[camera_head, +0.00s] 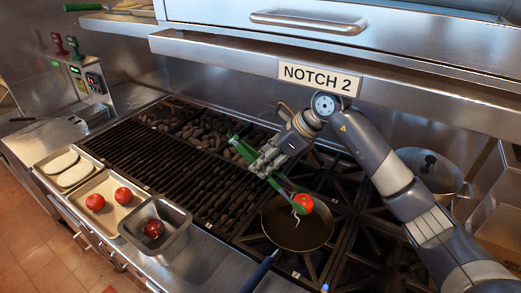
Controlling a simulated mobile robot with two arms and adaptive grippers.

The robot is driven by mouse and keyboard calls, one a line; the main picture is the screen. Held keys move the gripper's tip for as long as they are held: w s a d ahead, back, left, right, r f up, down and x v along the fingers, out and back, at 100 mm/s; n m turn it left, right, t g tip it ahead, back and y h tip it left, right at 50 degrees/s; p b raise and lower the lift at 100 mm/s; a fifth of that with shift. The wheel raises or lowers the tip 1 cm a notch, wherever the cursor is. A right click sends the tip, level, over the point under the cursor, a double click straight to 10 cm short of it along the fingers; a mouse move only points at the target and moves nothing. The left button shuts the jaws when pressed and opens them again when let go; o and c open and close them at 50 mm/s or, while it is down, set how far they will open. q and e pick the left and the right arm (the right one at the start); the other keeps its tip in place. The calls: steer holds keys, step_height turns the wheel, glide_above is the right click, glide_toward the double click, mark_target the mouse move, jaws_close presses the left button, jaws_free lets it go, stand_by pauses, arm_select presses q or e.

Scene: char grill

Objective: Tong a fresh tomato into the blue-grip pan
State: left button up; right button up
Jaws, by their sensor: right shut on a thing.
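My right gripper (268,163) is shut on green tongs (245,149), whose tips slant down to the right. A red tomato (303,203) is at the tong tips, over the far right part of the blue-grip pan (290,237). I cannot tell whether it touches the pan. The dark pan sits on the burner grates, its blue handle (259,274) pointing to the lower left. Two red tomatoes (95,202) (124,196) lie in a shallow tray (107,218). A darker tomato (153,228) lies in a deep metal bin (182,218). My left gripper is out of view.
Another tray (83,183) holds pale flat pieces. The char grill grates (150,140) fill the middle. A metal pot (430,170) stands at the back right. A steel shelf labelled "NOTCH 2" (318,78) overhangs the back. My right arm spans the right side.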

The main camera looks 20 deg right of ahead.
step_height(320, 180, down, 7)
steer(key=b, duration=0.4)
steer(key=shift+w+a+b, duration=0.2)
steer(key=shift+w+b, duration=0.15)
steer(key=shift+b, duration=0.05)
stand_by(0.4)
steer(key=shift+f, duration=0.1)
steer(key=o, duration=0.6)
